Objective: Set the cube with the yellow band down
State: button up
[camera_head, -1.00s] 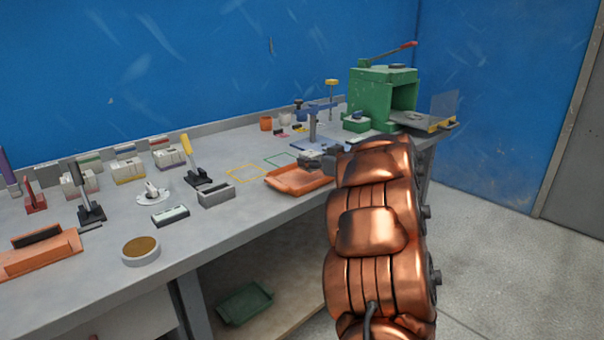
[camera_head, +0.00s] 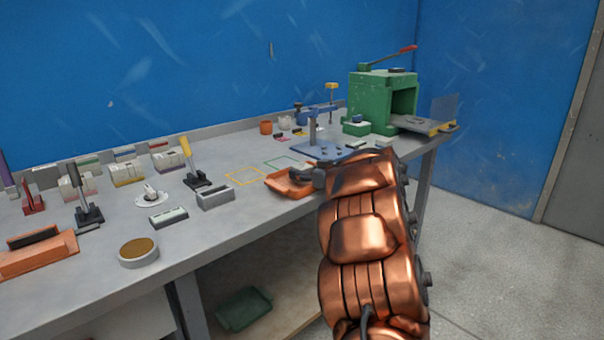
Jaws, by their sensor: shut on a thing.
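My gripper (camera_head: 300,178) is dark grey and small in the head view, mostly hidden by my copper-coloured arm. It is over the right part of the orange tray (camera_head: 276,187), near the bench's front edge. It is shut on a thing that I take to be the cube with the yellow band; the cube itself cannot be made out. A yellow outlined square (camera_head: 245,175) and a green outlined square (camera_head: 283,163) are marked on the bench left of and behind the gripper. Both outlines look empty.
A blue stand (camera_head: 313,127) is behind my gripper, and a green press (camera_head: 369,103) is at the far right. A grey open box (camera_head: 215,198) and a yellow-handled clamp (camera_head: 193,165) stand left of the outlines. Several banded boxes (camera_head: 128,173) line the back.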

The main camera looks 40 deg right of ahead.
jog(key=o, duration=1.2)
jog(key=s+r, duration=0.1)
jog(key=s, duration=0.3)
jog(key=s+p, duration=0.1)
jog(key=s, duration=0.3)
jog(key=s+r, duration=0.1)
jog(key=s, duration=0.2)
jog(key=shift+s+a+r, duration=0.15)
jog(key=shift+s+r, duration=0.15)
jog(key=shift+s, duration=0.1)
